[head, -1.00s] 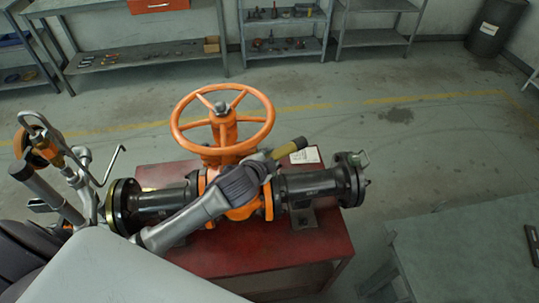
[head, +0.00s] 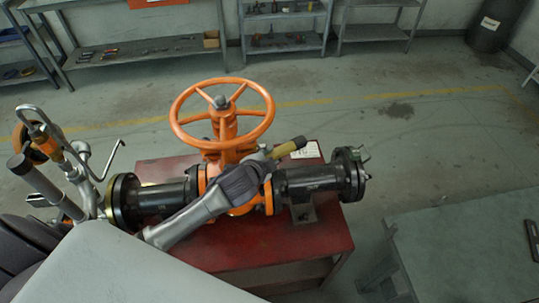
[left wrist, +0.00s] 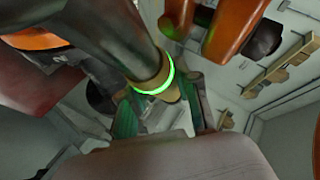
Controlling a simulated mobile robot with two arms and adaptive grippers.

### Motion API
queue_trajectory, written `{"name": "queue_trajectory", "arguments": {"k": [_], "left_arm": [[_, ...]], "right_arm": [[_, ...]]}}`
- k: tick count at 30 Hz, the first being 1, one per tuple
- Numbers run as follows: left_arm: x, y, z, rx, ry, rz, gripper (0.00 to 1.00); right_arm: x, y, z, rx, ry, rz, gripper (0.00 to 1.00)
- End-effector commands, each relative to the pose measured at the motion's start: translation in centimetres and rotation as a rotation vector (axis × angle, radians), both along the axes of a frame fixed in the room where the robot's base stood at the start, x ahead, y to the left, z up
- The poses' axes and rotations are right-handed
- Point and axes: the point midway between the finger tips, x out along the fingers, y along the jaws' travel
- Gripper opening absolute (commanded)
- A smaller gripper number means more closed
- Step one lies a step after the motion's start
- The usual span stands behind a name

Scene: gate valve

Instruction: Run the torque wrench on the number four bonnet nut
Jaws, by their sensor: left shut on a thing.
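The gate valve has an orange handwheel (head: 222,118) above an orange body (head: 243,208) and dark flanged pipe ends. My left gripper (head: 266,168) reaches across the valve's front, below the handwheel. It is shut on the torque wrench, whose yellowish end (head: 289,148) sticks out to the right. In the left wrist view the wrench (left wrist: 130,45) is a dark shaft with a glowing green ring and a tan end, between the fingers of my left gripper (left wrist: 163,108). The bonnet nuts are hidden or too small to tell, so number four cannot be picked out. My right gripper is not in view.
The valve stands on a red bench (head: 285,242) with a white label card (head: 307,151) behind. Silver pipework with a hooked rod (head: 110,160) rises at the left. A grey table (head: 460,245) is at the right, and shelves (head: 285,40) line the wall. Floor between is clear.

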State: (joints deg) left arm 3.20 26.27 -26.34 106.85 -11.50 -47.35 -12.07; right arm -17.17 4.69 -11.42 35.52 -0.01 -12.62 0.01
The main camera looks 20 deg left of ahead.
Motion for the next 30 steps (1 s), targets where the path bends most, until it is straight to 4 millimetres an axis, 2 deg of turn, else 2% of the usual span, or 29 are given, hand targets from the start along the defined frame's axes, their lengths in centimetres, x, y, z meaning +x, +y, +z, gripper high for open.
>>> {"name": "queue_trajectory", "arguments": {"k": [16,30], "left_arm": [[0.2,0.0,0.4,-0.001,-0.009,-0.001,0.00],[0.2,0.0,-1.0,-0.001,-0.010,-0.002,0.00]], "right_arm": [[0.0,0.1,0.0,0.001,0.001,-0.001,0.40],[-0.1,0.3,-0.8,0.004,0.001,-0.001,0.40]]}}
